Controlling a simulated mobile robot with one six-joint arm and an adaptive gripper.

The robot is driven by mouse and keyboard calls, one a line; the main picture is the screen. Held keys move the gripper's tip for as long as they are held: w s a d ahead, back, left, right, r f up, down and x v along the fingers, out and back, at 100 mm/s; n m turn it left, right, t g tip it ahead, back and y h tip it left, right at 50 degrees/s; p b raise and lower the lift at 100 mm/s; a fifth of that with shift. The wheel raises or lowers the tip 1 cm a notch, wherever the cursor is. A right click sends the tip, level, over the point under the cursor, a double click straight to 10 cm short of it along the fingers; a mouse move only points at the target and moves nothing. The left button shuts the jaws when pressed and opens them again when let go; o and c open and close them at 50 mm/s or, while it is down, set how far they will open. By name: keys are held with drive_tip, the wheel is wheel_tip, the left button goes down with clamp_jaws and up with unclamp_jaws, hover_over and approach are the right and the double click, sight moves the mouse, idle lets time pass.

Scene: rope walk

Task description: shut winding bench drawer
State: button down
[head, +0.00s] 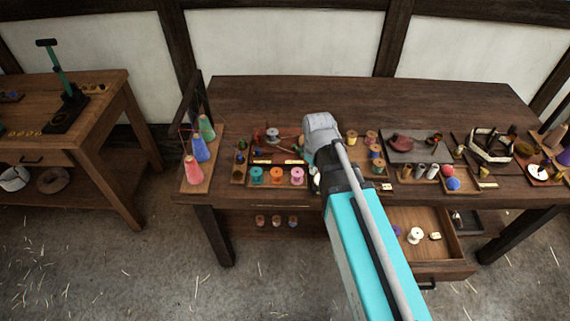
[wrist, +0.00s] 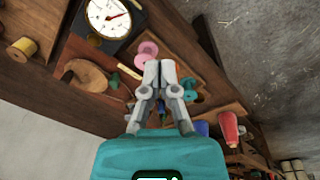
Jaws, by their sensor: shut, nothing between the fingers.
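The winding bench (head: 330,95) is a long dark wooden table. Its drawer (head: 462,262) is pulled out at the front right, below the bench top, and its dark handle (head: 428,284) is on the front face. The drawer holds a white spool (head: 416,235) and a few small items. My gripper (wrist: 160,68) shows in the wrist view, its two grey fingers together and empty, over the spools on the bench top. In the head view my arm hides the fingertips and the left part of the drawer. The gripper is left of the drawer and apart from it.
Coloured cones (head: 200,150) stand at the bench's left end. Trays of spools, balls and tools line its front edge. A dial gauge (wrist: 108,18) is near the fingers in the wrist view. A second bench (head: 90,90) stands left. Floor in front (head: 250,280) is clear.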

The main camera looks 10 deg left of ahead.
drive_tip(key=s+d+m, duration=0.3)
drive_tip(key=d+m, duration=0.2)
drive_tip(key=d, duration=0.4)
drive_tip(key=s+d+m+g, duration=0.1)
drive_tip(key=s+d+m, duration=0.2)
drive_tip(key=d+m, duration=0.3)
drive_tip(key=d, duration=0.3)
drive_tip(key=shift+d, duration=0.25)
